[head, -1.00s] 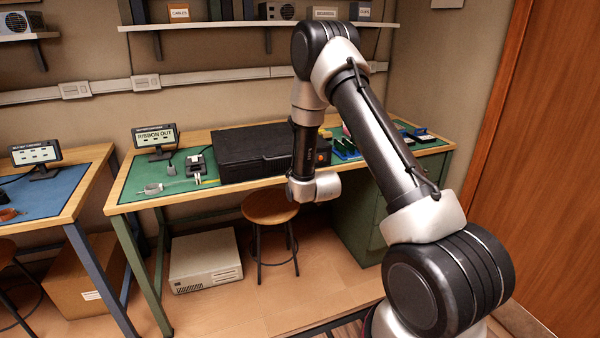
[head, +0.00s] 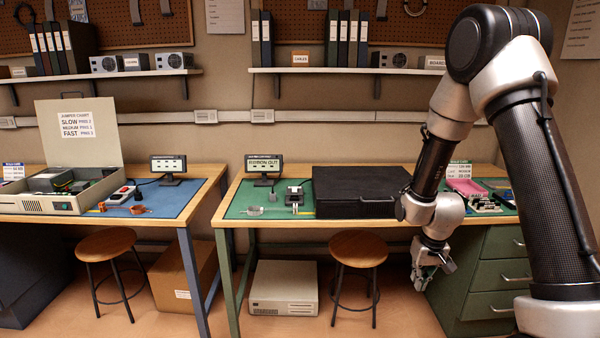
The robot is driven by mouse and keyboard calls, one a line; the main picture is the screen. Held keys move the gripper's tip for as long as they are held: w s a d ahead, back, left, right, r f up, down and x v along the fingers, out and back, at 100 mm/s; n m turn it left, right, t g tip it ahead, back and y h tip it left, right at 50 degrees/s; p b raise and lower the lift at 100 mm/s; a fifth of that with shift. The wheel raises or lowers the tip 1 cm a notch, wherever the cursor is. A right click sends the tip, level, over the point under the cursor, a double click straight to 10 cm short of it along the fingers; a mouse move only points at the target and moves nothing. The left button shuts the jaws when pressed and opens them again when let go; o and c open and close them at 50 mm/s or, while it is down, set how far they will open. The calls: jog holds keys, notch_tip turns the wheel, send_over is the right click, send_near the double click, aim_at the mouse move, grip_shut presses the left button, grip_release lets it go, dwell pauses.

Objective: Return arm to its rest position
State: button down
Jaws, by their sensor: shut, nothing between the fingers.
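My arm rises on the right of the head view, bends at the top and hangs down in front of the green workbench. My gripper (head: 424,275) hangs at its end, pointing down, in front of the green drawer unit and below the bench top. It is shut and holds nothing. It is small in the picture and partly covered by my wrist.
The green-topped workbench (head: 238,205) carries a black box (head: 355,190) and a "RIBBON OUT" display (head: 264,166). A round stool (head: 358,249) stands left of my gripper. The blue-topped bench (head: 190,201) with an open computer case (head: 62,204) is further left.

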jog(key=s+d+r+t, duration=0.1)
jog(key=s+r, duration=1.1)
jog(key=r, duration=0.3)
jog(key=s+d+r+t, duration=0.1)
jog(key=s+r, duration=1.1)
jog(key=r, duration=0.4)
jog(key=shift+s+d+t, duration=0.2)
jog(key=shift+d+t, duration=0.2)
